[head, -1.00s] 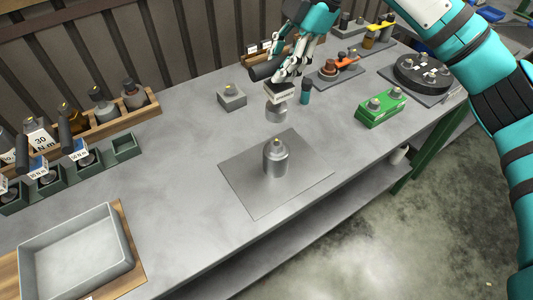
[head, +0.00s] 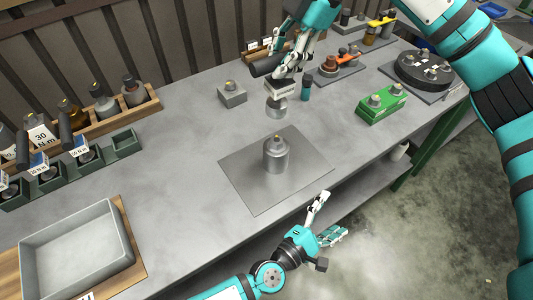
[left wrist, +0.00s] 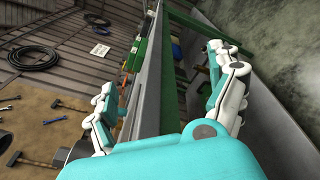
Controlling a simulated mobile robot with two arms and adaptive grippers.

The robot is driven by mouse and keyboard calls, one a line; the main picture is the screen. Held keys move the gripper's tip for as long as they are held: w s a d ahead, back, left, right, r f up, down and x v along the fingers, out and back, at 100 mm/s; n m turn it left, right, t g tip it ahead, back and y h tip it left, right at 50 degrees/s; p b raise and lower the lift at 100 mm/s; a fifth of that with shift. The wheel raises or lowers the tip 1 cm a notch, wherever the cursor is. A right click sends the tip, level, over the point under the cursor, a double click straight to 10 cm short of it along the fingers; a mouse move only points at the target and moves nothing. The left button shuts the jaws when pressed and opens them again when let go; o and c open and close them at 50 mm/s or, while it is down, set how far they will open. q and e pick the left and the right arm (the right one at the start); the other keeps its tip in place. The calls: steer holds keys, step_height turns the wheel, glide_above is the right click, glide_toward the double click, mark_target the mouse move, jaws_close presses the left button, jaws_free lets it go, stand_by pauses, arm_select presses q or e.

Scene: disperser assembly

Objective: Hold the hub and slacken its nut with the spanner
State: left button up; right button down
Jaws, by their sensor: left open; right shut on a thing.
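The hub (head: 276,158), a grey metal cylinder with a small brassy nut (head: 276,140) on top, stands upright on a grey square mat (head: 245,190). My right gripper (head: 285,80) is shut on the spanner (head: 265,68), which has a black handle, a pale block and a grey round head (head: 276,109). It holds the spanner beyond the hub, apart from it. My left gripper (head: 331,217) is open and empty at the bench's front edge, to the right of and nearer than the hub. Its spread fingers also show in the left wrist view (left wrist: 162,85); no hub is visible there.
A grey block (head: 232,94) stands behind the mat and a green box (head: 382,103) to the right. A wooden rack (head: 112,112), green holders (head: 88,162) and a grey tray (head: 75,250) line the left. Bare bench surrounds the mat.

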mark_target(277, 152)
arm_select(q)
steer(key=w+a+r+n+t+y, duration=0.1)
steer(key=a+r+n, duration=0.1)
steer(key=r+n, duration=0.1)
steer(key=w+a+r+n+t+y, duration=0.1)
steer(key=w+a+r+n, duration=0.1)
steer(key=a+r+n, duration=0.1)
steer(key=w+a+r+n+t+y, duration=0.1)
steer(key=a+r+n, duration=0.1)
steer(key=r, duration=0.1)
steer(key=shift+w+a+n, duration=0.25)
steer(key=shift+w+n, duration=0.1)
steer(key=shift+n, duration=0.05)
steer(key=w+a+r+n+t+y, duration=0.2)
steer(key=w+a+r+n+y, duration=0.15)
steer(key=a+n, duration=0.4)
steer(key=shift+m, duration=0.35)
steer(key=f, duration=0.4)
steer(key=a+f, duration=0.1)
steer(key=f, duration=0.1)
steer(key=shift+s+f, duration=0.35)
steer(key=shift+s, duration=0.05)
steer(key=x, duration=0.7)
steer(key=shift+w+f, duration=0.2)
steer(key=shift+f, duration=0.05)
steer(key=c, duration=0.3)
steer(key=shift+c, duration=0.2)
steer(key=c, duration=1.4)
